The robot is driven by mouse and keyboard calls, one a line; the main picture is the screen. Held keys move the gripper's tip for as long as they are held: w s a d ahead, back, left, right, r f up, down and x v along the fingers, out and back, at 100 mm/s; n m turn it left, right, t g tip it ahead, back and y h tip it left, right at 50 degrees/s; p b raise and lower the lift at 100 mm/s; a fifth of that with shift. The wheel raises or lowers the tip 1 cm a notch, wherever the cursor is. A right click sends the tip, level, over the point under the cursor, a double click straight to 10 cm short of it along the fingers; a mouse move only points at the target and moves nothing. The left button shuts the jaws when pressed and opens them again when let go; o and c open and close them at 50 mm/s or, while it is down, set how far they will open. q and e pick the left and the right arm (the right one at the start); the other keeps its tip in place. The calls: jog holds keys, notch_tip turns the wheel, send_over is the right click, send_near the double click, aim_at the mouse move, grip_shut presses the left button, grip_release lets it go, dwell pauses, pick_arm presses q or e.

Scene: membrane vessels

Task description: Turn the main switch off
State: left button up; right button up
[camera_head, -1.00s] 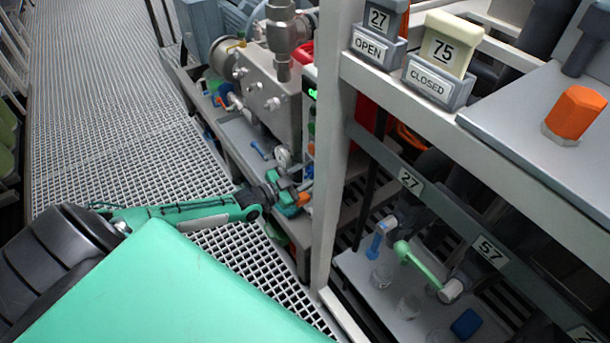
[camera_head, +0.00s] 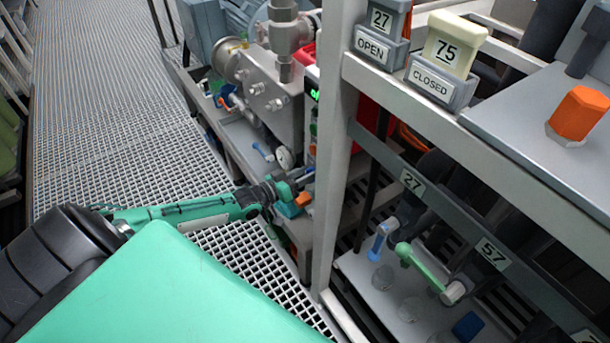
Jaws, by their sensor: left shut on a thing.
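The control panel (camera_head: 312,125) stands edge-on behind the white frame post, with a green-lit display (camera_head: 314,95) and small buttons below it. My left gripper (camera_head: 293,193) is at the lower part of this panel, shut on what looks like the main switch. The switch is hidden by the fingers and the steep angle, so its position cannot be read. An orange piece (camera_head: 303,199) shows at the fingertips. My right gripper is not in view.
The white post (camera_head: 337,150) stands close to the right of my left gripper. A pump unit (camera_head: 265,95) is behind it. Valve tags (camera_head: 380,20) and a handled green valve (camera_head: 418,267) are at right. The grating walkway (camera_head: 100,120) at left is clear.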

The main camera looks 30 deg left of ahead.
pick_arm(q)
jog(key=shift+n, duration=0.6)
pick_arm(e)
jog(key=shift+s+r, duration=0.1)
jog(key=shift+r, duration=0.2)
pick_arm(q)
jog(key=shift+f, duration=0.1)
jog(key=o, duration=1)
jog(key=shift+c, duration=0.2)
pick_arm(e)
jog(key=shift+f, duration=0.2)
pick_arm(q)
jog(key=shift+a, duration=0.1)
jog(key=v, duration=1.3)
jog(key=shift+s+p, duration=0.4)
jog(key=shift+p, duration=0.05)
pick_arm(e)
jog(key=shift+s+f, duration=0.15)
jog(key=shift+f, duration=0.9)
